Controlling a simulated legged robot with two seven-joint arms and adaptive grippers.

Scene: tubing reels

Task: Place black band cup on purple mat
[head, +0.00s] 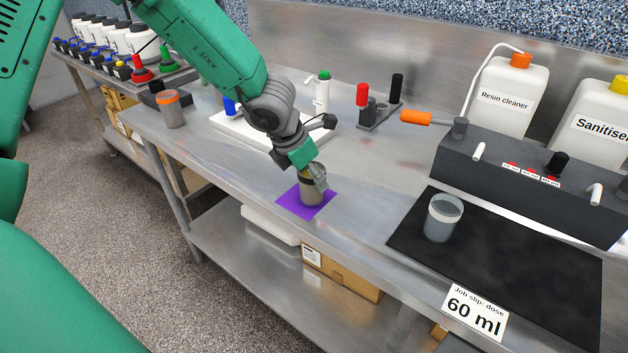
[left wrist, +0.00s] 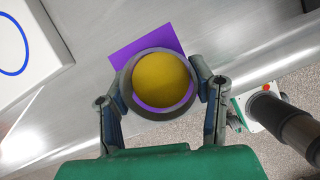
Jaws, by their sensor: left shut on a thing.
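My left gripper (head: 314,174) is shut on a grey, see-through cup (head: 311,190) with a dark rim band. The cup is upright over the purple mat (head: 291,202); whether its base touches the mat I cannot tell. In the left wrist view, my left gripper (left wrist: 162,84) has a finger on each side of the cup (left wrist: 162,82), which shows a dark ring and a yellow round inside. The purple mat (left wrist: 140,51) shows past the rim at the upper left. My right gripper is not in view.
A grey cup (head: 443,218) stands on a black mat (head: 510,260) at the right. An orange-banded cup (head: 172,112) is at the back left. A white board (head: 232,126) with bottles and a dark stand (head: 378,118) lie behind the gripper. The metal table's front edge is close.

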